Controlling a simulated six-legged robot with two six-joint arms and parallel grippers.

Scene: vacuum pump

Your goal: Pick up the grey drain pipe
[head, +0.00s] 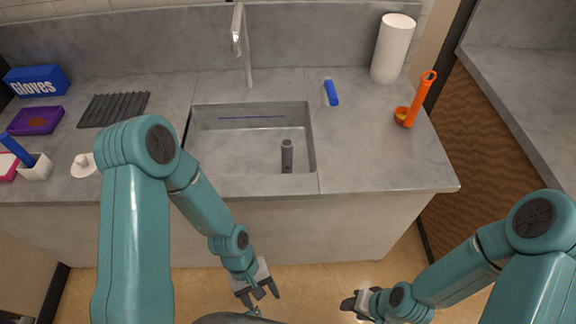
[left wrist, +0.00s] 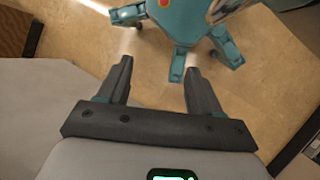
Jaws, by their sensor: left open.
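The grey drain pipe (head: 287,156) stands upright in the right part of the sink (head: 230,155) in the head view. It is a short grey cylinder with a darker band low down. My left gripper (head: 262,297) is open and empty, low in front of the counter and well short of the sink. Its two spread dark fingers also show in the left wrist view (left wrist: 157,70), with floor and my own legs beyond; the pipe is not in that view. My right gripper (head: 350,306) is low in front of the counter, right of the left one; its finger gap is unclear.
A faucet (head: 240,42) rises behind the sink. A blue-handled item (head: 331,93), a paper roll (head: 393,48) and an orange tool (head: 421,98) stand to the right. A gloves box (head: 37,81), purple tray (head: 36,121) and ribbed mat (head: 113,108) are at left. The counter's front right is clear.

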